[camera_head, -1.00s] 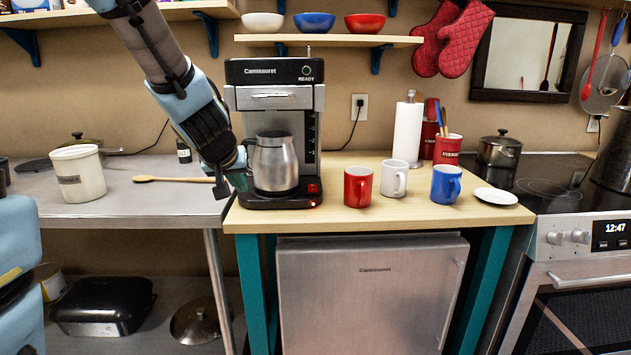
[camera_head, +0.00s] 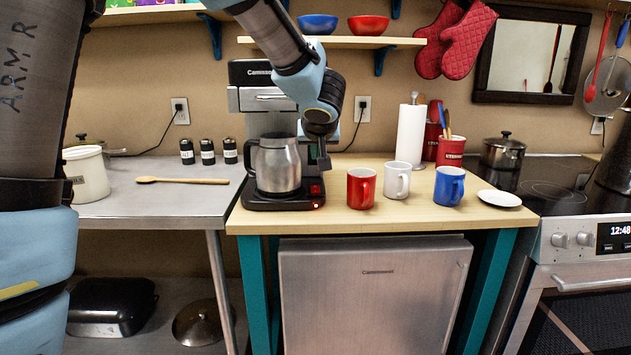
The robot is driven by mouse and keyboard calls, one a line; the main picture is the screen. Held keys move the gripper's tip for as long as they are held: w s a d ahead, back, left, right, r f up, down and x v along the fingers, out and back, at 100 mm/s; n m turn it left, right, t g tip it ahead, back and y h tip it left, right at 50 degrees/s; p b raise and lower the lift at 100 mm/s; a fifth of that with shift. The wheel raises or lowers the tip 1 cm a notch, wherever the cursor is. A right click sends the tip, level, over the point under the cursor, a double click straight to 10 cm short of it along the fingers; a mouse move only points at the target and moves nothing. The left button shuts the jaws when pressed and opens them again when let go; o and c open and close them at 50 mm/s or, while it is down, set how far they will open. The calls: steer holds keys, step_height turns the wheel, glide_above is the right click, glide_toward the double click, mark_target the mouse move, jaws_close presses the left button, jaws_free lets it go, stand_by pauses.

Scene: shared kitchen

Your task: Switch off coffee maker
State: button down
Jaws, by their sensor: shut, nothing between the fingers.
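The coffee maker (camera_head: 250,102) stands on the left part of the wooden counter. Its steel carafe (camera_head: 277,165) sits on the base plate. A red switch (camera_head: 315,190) is at the base's front right, with a small lit red light by it. My gripper (camera_head: 322,164) is just above the switch, to the right of the carafe, pointing down; it is shut and empty. I cannot tell whether the tips touch anything. My arm hides the coffee maker's upper right, including most of its display.
Close on the right stand a red mug (camera_head: 361,189), a white mug (camera_head: 397,180) and a blue mug (camera_head: 449,187). A paper towel roll (camera_head: 411,134) is behind them. A shelf with bowls (camera_head: 369,25) hangs above. A wooden spoon (camera_head: 182,181) lies on the left metal table.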

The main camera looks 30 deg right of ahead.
steer(key=shift+w+f, duration=0.1)
steer(key=b, duration=0.2)
glide_above(315, 190)
steer(key=f, duration=0.6)
steer(key=shift+s+a+f, duration=0.1)
steer(key=shift+s+f, duration=0.1)
steer(key=shift+s, duration=0.1)
step_height(315, 190, down, 2)
steer(key=shift+f+b, duration=0.25)
steer(key=shift+b, duration=0.2)
steer(key=shift+w+f, duration=0.15)
steer(key=shift+f, duration=0.4)
steer(key=shift+r+p, duration=0.25)
steer(key=shift+p, duration=0.6)
steer(key=p, duration=0.2)
steer(key=shift+w+g+p, duration=0.1)
steer(key=shift+g+p, duration=0.2)
steer(key=shift+p, duration=0.05)
steer(key=shift+d+f, duration=0.2)
steer(key=shift+f, duration=0.25)
steer(key=shift+w+r, duration=0.1)
